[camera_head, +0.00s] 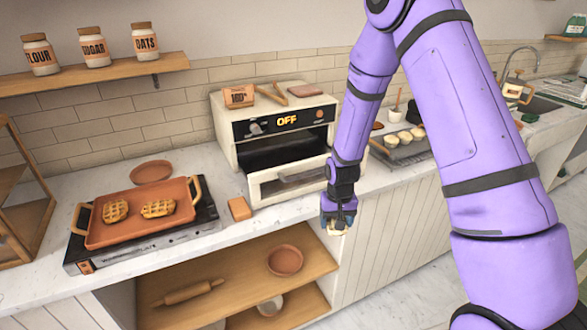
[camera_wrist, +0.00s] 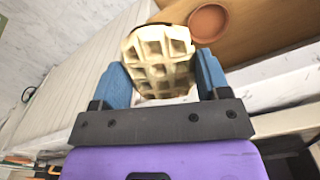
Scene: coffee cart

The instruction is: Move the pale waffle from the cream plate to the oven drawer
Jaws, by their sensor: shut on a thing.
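My gripper (camera_head: 338,215) hangs in front of the counter edge, to the right of and lower than the oven drawer (camera_head: 288,182). It is shut on the pale waffle (camera_wrist: 158,60), which sits between the two blue fingers in the wrist view. In the head view only a small part of the waffle (camera_head: 336,231) shows below the fingers. The oven drawer is pulled out of the cream oven (camera_head: 228,128), whose display reads OFF. Its inside is mostly dark. I cannot make out the cream plate.
A terracotta tray (camera_head: 108,238) with two browned waffles sits on a burner at left. A small orange block (camera_head: 239,208) lies left of the drawer. The shelf below holds a rolling pin (camera_head: 188,292) and a terracotta bowl (camera_head: 285,260). Pale round items on a rack stand right of the oven.

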